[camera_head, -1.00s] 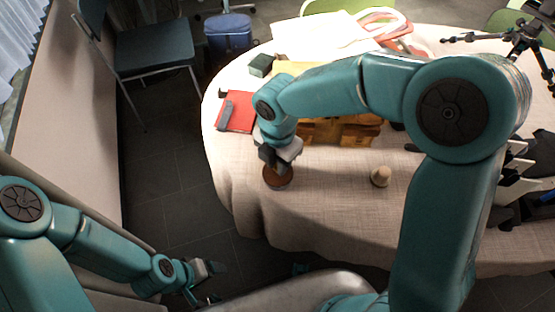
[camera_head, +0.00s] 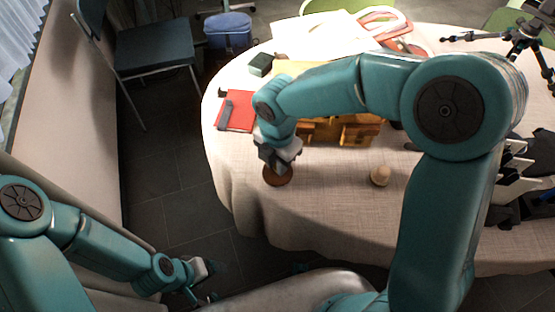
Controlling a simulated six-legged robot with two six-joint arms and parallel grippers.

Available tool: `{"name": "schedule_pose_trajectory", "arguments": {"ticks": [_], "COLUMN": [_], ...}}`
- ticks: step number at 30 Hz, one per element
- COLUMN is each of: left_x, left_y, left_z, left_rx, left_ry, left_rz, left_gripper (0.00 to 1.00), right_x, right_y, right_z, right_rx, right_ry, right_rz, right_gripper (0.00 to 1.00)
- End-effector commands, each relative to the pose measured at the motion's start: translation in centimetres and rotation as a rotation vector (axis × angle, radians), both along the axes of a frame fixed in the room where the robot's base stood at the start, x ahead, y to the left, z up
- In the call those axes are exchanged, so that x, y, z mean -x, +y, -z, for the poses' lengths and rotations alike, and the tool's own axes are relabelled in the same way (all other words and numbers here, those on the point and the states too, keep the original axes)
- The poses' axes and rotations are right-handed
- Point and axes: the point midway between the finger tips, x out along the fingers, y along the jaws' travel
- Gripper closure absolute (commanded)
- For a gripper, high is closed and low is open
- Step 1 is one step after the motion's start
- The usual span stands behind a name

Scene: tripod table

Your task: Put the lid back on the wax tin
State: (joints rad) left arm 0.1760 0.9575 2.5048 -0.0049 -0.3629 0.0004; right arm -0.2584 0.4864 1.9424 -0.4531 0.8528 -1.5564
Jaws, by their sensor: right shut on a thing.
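A round brown thing (camera_head: 278,176), by its look the wax tin or its lid, is near the table's front left edge. My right gripper (camera_head: 276,164) is right above it, pointing down, and is shut on its top, which I take to be the lid. The fingers hide much of it, so I cannot tell lid from tin or whether the lid is seated. My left gripper (camera_head: 208,282) is open and empty, low beside the table, away from the tin.
A small tan wooden piece (camera_head: 380,176) stands to the right of the tin. A wooden box with drawers (camera_head: 358,132) is behind, partly hidden by my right arm. A red book (camera_head: 238,112) lies at the left. The tablecloth (camera_head: 330,205) between is clear.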

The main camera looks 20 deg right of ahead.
Motion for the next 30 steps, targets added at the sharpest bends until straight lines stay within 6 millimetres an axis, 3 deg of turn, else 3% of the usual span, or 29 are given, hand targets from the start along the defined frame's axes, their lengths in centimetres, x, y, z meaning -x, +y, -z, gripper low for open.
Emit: {"name": "schedule_pose_trajectory", "arguments": {"ticks": [13, 14, 15, 16, 22, 25, 30], "left_x": [0.00, 0.00, 0.00, 0.00, 0.00, 0.00, 0.00], "left_y": [0.00, 0.00, 0.00, 0.00, 0.00, 0.00, 0.00], "left_z": [-0.17, -0.17, -0.17, -0.17, -0.17, -0.17, -0.17], "left_rx": [0.000, 0.000, 0.000, 0.000, 0.000, 0.000, 0.000], "left_ry": [0.000, 0.000, 0.000, 0.000, 0.000, 0.000, 0.000], "left_rz": [0.000, 0.000, 0.000, 0.000, 0.000, 0.000, 0.000], "left_gripper": [0.21, 0.21, 0.21, 0.21, 0.21, 0.21, 0.21], "right_x": [0.01, 0.01, 0.01, 0.01, 0.01, 0.01, 0.01], "right_y": [-0.01, -0.01, -0.01, -0.01, -0.01, -0.01, -0.01], "right_z": [0.04, 0.04, 0.04, 0.04, 0.03, 0.04, 0.04], "right_rx": [0.000, 0.000, 0.000, 0.000, 0.000, 0.000, 0.000], "right_ry": [0.000, 0.000, 0.000, 0.000, 0.000, 0.000, 0.000], "right_rz": [0.000, 0.000, 0.000, 0.000, 0.000, 0.000, 0.000], "right_gripper": [1.00, 0.69, 0.56, 0.49, 0.49, 0.23, 0.23]}}
